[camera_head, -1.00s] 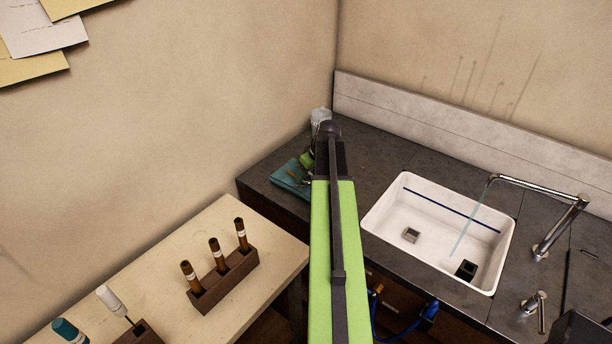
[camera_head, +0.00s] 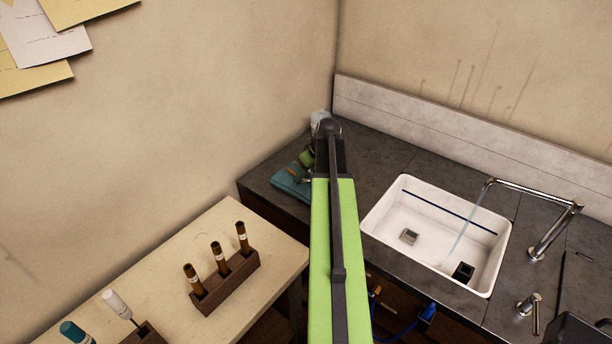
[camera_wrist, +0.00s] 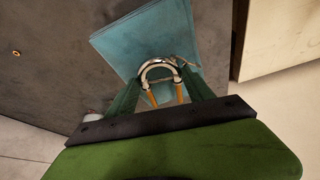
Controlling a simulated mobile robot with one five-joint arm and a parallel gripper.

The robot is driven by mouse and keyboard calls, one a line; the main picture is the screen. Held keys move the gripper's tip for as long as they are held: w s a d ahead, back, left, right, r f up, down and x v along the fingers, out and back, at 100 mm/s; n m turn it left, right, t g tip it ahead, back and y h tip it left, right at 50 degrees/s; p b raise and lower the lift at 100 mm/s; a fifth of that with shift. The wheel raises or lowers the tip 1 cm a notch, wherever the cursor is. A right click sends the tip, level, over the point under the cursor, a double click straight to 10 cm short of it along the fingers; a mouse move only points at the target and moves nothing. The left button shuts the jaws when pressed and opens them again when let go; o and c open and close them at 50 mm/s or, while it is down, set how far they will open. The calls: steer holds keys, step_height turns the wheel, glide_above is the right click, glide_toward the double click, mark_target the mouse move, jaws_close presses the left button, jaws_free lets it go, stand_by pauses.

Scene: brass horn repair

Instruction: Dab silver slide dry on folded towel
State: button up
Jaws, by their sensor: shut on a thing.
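The silver slide (camera_wrist: 158,66) is a shiny U-shaped tube with orange-brown legs, seen in the wrist view. My gripper (camera_wrist: 163,80) is shut on it, with its green fingers on either side. The folded towel (camera_wrist: 140,38) is teal and lies on the dark counter beneath and beyond the slide. In the head view the towel (camera_head: 287,184) shows at the counter's left end, partly behind my arm. My gripper (camera_head: 305,168) is mostly hidden there by my arm. I cannot tell whether the slide touches the towel.
A white sink (camera_head: 421,220) with a running tap (camera_head: 545,215) is to the right. A clear container (camera_head: 319,120) stands behind my arm near the corner.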

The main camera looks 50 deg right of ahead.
step_height(320, 180, up, 6)
steer(key=p, duration=0.4)
steer(key=shift+f+p, duration=0.15)
steer(key=shift+p, duration=0.2)
